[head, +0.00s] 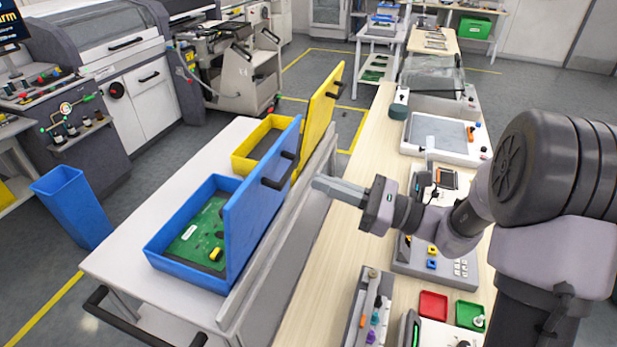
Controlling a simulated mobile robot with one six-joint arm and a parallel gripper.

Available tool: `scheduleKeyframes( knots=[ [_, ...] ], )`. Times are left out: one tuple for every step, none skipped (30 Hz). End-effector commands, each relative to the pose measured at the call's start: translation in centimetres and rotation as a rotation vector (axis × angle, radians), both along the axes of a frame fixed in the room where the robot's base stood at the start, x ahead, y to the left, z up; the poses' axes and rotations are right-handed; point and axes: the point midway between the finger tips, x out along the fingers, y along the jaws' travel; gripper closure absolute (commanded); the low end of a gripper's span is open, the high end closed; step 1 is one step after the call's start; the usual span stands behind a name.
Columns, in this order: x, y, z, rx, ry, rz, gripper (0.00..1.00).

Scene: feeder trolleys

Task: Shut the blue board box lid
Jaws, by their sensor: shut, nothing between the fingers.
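The blue board box (191,273) stands on the white trolley top, with a green circuit board (199,238) inside. Its blue lid (258,200) stands upright on the right side of the box, open. A black handle (278,178) is on the lid's right-hand face, near its upper edge. My gripper (318,184) is shut and empty. It is just to the right of the lid, near the handle, with its fingers pointing left. I cannot tell whether it touches anything.
A yellow box (242,161) with its lid (321,112) raised stands behind the blue one. A grey rail (262,268) runs along the trolley's right edge. The wooden bench (325,270) on the right holds several fixtures. A blue bin (72,206) stands left of the trolley.

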Motion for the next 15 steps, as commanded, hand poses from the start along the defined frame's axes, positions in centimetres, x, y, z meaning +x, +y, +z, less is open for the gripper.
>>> scheduleKeyframes(
  knots=[
    [0.2, 0.9, 0.1, -0.002, -0.002, 0.004, 1.00],
    [0.4, 1.4, 0.2, 0.000, -0.001, 0.005, 1.00],
    [0.6, 1.9, 0.3, -0.001, -0.001, 0.003, 1.00],
    [0.7, 2.3, 0.3, -0.002, -0.001, 0.004, 1.00],
    [0.9, 2.6, 0.4, 0.000, -0.001, 0.003, 1.00],
    [1.0, 3.0, 0.5, -0.001, 0.000, 0.003, 1.00],
    [1.1, 3.2, 0.6, -0.001, -0.001, 0.003, 1.00],
    [1.2, 3.4, 0.6, -0.001, -0.001, 0.002, 1.00],
    [1.2, 3.6, 0.7, -0.001, -0.001, 0.002, 1.00],
    [1.3, 3.7, 0.7, -0.001, -0.001, 0.002, 1.00],
    [1.3, 3.7, 0.7, -0.001, -0.001, 0.001, 1.00],
    [1.3, 3.7, 0.7, -0.001, 0.000, 0.001, 1.00],
    [1.3, 3.7, 0.7, -0.001, 0.000, 0.001, 1.00],
    [1.3, 3.7, 0.7, -0.001, 0.000, 0.001, 1.00],
    [1.3, 3.7, 0.7, -0.001, 0.000, 0.001, 1.00]
  ],
)
